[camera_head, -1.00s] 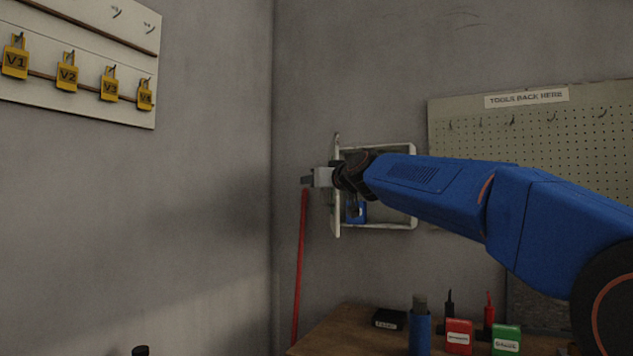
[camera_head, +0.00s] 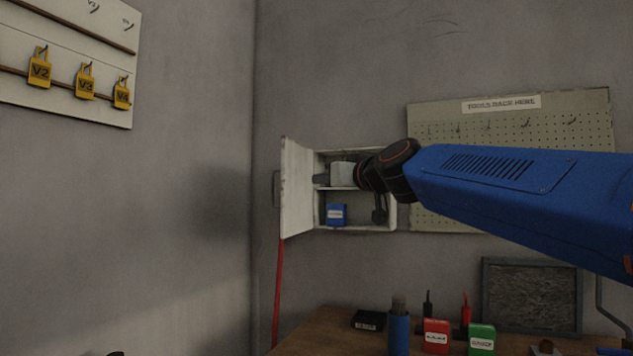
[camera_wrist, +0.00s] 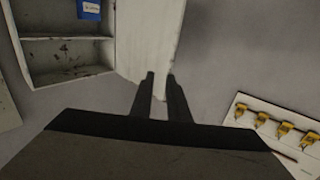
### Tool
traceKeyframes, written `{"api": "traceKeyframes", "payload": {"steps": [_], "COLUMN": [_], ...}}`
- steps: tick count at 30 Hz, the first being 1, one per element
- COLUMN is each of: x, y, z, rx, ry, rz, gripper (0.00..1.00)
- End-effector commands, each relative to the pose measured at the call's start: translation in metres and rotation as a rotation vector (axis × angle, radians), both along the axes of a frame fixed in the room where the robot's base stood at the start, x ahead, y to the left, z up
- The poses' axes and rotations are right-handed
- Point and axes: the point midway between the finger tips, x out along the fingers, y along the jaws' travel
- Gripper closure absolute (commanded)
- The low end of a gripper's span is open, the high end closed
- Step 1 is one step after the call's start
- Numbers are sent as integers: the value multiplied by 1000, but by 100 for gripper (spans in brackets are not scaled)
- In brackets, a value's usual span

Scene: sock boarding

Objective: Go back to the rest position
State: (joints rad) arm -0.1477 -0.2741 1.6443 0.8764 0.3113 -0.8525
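The white wall cabinet (camera_head: 355,229) hangs near the corner in the head view. Its door (camera_head: 297,190) stands wide open to the left. A blue box (camera_head: 337,215) sits on the lower level inside; part of it shows at the top of the wrist view (camera_wrist: 89,9). My gripper (camera_head: 321,180) is in front of the cabinet opening, right of the door in the picture. In the wrist view its two dark fingers (camera_wrist: 161,76) stand a narrow gap apart with nothing between them, and the door is behind them. I cannot tell how far they are from the door.
A wooden bench (camera_head: 318,332) below holds a black box (camera_head: 368,320), a blue cylinder (camera_head: 398,332), a red box (camera_head: 436,337) and a green box (camera_head: 482,339). A red pole (camera_head: 278,295) leans by the wall. A pegboard (camera_head: 430,112) is behind my arm.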

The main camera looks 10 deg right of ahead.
Motion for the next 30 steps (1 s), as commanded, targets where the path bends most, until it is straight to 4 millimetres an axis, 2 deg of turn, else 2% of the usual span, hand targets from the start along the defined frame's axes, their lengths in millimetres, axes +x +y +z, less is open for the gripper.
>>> {"api": "traceKeyframes", "payload": {"steps": [20,23,25,29,30], "x": [-7,-18,-31,-66,-77], "y": [-3,-6,-9,-19,-22], "z": [-5,-26,-53,-121,-144], "rx": [-2,-15,-26,-60,-70], "ry": [10,49,103,240,285], "rz": [1,6,11,14,11], "gripper": [85,85,85,85,85]}}
